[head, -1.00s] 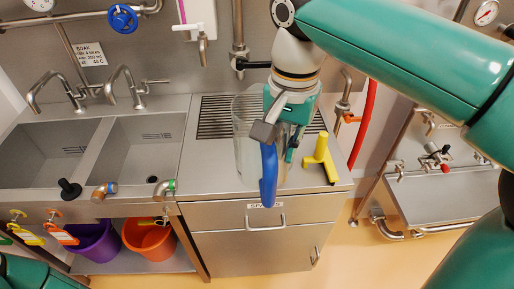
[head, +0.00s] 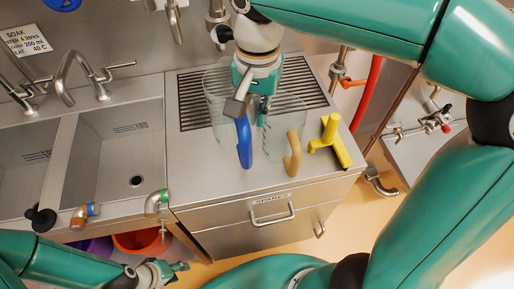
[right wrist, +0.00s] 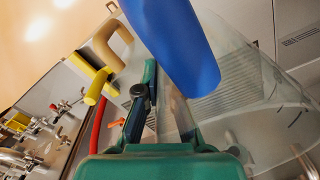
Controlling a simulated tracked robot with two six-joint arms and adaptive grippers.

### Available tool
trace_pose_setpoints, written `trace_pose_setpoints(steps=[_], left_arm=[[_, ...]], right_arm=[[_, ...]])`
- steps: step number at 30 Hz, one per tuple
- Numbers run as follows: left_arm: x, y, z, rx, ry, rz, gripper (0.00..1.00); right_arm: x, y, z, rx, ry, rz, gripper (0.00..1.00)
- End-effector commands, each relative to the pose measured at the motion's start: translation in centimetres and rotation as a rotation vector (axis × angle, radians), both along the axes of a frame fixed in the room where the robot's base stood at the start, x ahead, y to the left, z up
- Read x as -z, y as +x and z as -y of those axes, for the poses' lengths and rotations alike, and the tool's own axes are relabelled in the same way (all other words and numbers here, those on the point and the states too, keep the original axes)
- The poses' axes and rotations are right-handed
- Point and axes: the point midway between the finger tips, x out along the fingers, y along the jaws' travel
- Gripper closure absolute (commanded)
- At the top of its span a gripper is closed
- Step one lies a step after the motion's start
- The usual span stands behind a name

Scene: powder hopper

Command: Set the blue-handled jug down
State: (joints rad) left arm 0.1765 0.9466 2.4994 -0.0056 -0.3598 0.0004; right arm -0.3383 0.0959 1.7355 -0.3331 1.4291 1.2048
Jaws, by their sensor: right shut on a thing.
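The handle fills the upper middle of the right wrist view (right wrist: 175,45), beside a gripper finger. I cannot tell whether the jug's base touches the worktop. My left gripper (head: 172,268) is low at the bottom left, away from the jug; its small fingers do not show clearly whether they are apart.
A clear jug with a tan handle (head: 292,155) stands close on the right. A yellow tool (head: 330,142) lies beyond it near the worktop's right edge. Sinks (head: 120,145) are on the left. The worktop's front left is bare.

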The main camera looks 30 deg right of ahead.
Motion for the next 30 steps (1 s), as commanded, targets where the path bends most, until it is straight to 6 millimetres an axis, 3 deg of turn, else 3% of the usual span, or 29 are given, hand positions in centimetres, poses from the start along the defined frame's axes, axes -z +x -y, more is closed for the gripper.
trace_pose_setpoints(steps=[3, 9, 17, 24, 30], left_arm=[[0.2, 0.0, 0.0, 0.000, 0.000, 0.000, 0.60], [0.2, 0.0, 0.0, 0.000, 0.000, 0.001, 0.60], [0.2, 0.0, 0.0, 0.000, 0.000, 0.001, 0.60], [0.2, 0.0, 0.0, 0.000, 0.000, 0.001, 0.60], [0.2, 0.0, 0.0, 0.000, 0.000, 0.001, 0.60]], right_arm=[[3.4, 0.0, -0.1, -0.004, -0.003, -0.006, 1.00], [7.5, 0.1, -0.2, -0.006, -0.001, -0.004, 1.00], [9.5, 0.2, -0.3, -0.007, -0.001, -0.001, 1.00], [12.7, 0.1, -0.3, -0.008, -0.001, -0.002, 1.00], [13.0, 0.2, -0.3, -0.008, 0.000, 0.001, 1.00]])
